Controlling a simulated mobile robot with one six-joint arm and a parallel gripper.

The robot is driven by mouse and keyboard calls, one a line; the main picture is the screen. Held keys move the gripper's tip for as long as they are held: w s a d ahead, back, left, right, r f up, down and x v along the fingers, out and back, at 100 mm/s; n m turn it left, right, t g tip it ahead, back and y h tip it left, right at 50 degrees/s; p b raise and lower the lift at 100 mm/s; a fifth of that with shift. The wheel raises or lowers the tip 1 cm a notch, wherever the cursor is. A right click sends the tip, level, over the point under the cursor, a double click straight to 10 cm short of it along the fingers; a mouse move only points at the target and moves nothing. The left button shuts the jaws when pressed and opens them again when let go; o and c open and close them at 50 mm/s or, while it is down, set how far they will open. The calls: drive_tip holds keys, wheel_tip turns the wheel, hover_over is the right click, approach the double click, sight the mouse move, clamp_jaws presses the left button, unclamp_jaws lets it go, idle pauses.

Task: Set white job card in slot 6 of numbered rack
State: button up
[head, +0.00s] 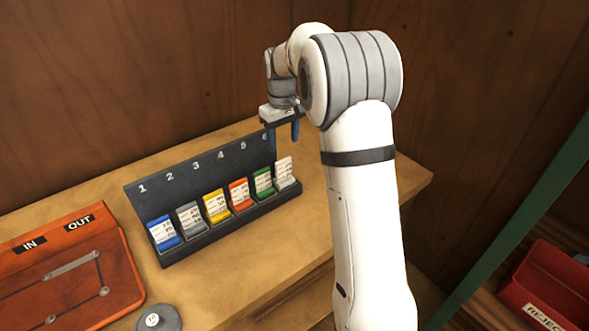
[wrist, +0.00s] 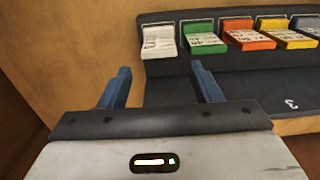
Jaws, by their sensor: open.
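The dark numbered rack (head: 166,187) stands on the wooden bench with a row of coloured cards along its front. The white job card (head: 284,172) is at the right end, in the slot under the number 6, which my finger partly covers. It leans back a little, and the wrist view shows it (wrist: 158,42) at the left end of the row. My gripper (head: 284,143) is open and empty above the rack's right end, apart from the card. In the wrist view its two blue fingers (wrist: 160,80) point toward the card.
Blue (head: 163,232), grey (head: 191,217), yellow (head: 216,205), orange (head: 240,194) and green (head: 263,182) cards fill the other slots. An orange IN/OUT board (head: 70,270) and a round grey tag (head: 158,319) lie left. A red reject bin (head: 550,285) is at right. Wooden walls stand behind.

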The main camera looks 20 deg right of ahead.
drive_tip(key=s+r+m+t, duration=0.1)
drive_tip(key=s+r, duration=0.4)
drive_tip(key=s, duration=0.4)
drive_tip(key=s+m+t, duration=0.2)
drive_tip(key=s+m, duration=0.1)
drive_tip(key=s, duration=2.1)
drive_tip(key=shift+s+f, duration=0.25)
drive_tip(key=shift+f, duration=0.2)
drive_tip(key=shift+a, duration=0.1)
